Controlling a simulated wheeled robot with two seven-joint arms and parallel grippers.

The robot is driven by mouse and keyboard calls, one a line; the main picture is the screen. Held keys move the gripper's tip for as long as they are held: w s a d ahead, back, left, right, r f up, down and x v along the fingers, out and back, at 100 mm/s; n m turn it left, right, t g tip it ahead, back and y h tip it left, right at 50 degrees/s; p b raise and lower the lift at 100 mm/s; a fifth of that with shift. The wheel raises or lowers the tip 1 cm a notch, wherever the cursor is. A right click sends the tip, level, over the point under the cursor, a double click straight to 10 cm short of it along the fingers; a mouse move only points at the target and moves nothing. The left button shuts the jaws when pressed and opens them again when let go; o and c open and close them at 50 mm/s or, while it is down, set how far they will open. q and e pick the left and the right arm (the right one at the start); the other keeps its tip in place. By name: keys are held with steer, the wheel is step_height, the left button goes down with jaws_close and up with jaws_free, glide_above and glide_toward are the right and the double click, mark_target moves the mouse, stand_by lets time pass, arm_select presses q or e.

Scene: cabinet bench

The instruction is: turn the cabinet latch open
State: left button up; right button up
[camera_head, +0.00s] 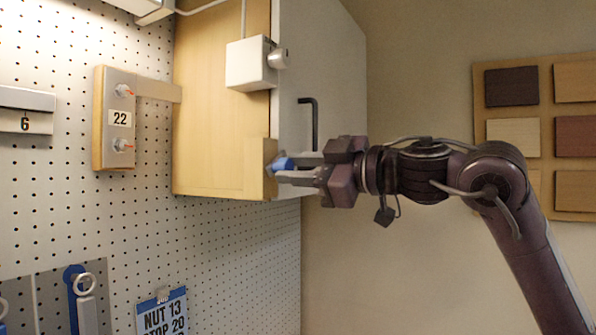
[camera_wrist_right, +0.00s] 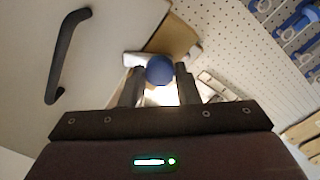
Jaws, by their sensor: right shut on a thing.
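The cabinet (camera_head: 218,120) is a wooden box on the pegboard with a pale door (camera_head: 320,80) on its right side. The blue latch (camera_head: 284,163) sits at the lower front edge of the cabinet, by a wooden block. My right gripper (camera_head: 288,168) reaches in from the right and is shut on the latch. In the right wrist view the latch's round blue end (camera_wrist_right: 159,70) lies between the two fingers, with a pale bar behind it. The fingers hide part of the latch, so its exact turn is hard to tell. My left gripper is not in view.
A black door handle (camera_head: 314,125) stands out just above my right gripper; it also shows in the right wrist view (camera_wrist_right: 66,60). A white box (camera_head: 248,64) is fixed higher up. A switch panel (camera_head: 117,120) is at left. Wood samples (camera_head: 535,125) hang at right.

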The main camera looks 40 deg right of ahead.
steer(key=n+b, duration=0.1)
steer(key=n, duration=1.1)
steer(key=shift+f+y, duration=0.1)
steer(key=shift+y, duration=0.2)
steer(key=shift+b, duration=0.3)
steer(key=o, duration=1)
steer(key=shift+c, duration=0.2)
